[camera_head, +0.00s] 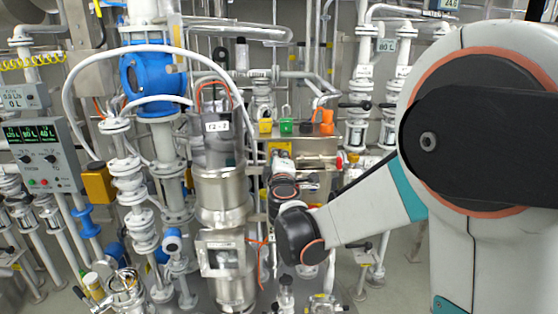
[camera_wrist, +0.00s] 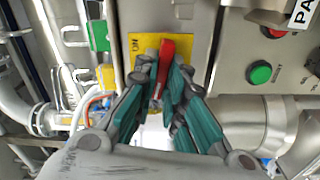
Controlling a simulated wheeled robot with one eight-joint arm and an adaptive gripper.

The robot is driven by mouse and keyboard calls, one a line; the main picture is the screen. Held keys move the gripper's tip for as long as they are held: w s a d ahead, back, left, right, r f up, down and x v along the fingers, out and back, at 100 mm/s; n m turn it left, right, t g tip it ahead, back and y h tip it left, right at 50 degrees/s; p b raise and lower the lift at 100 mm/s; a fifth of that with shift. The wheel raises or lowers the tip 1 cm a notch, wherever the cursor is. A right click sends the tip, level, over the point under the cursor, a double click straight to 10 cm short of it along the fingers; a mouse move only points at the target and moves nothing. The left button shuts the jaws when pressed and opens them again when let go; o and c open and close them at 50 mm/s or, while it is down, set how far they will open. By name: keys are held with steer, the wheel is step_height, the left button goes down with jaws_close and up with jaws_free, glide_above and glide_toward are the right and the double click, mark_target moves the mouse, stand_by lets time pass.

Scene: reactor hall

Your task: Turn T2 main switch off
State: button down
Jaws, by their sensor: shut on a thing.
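The main switch is a red handle (camera_wrist: 166,62) on a yellow plate (camera_wrist: 145,43) with "ON" lettering at its left, in the wrist view. The handle runs roughly up and down in that picture. My gripper (camera_wrist: 164,88) is shut on the red handle, its teal-and-grey fingers on both sides of it. The fingers hide the handle's lower part and some of the plate. In the head view the top of the yellow plate (camera_head: 280,147) shows on a steel box, above my wrist. My arm hides the handle there.
Beside the switch are a green button (camera_wrist: 260,72) and a red button (camera_wrist: 275,32). A green padlock (camera_wrist: 98,35) hangs at the left. In the head view, a steel vessel (camera_head: 222,190) and a blue valve body (camera_head: 150,80) stand close to the left of my arm.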

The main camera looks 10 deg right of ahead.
steer(key=shift+f+n, duration=0.1)
steer(key=shift+n, duration=1.1)
steer(key=c, duration=1.7)
jaws_free()
steer(key=shift+o, duration=0.2)
steer(key=s+a, duration=0.2)
steer(key=s, duration=1)
steer(key=shift+a, duration=0.2)
steer(key=shift+s+d, duration=0.1)
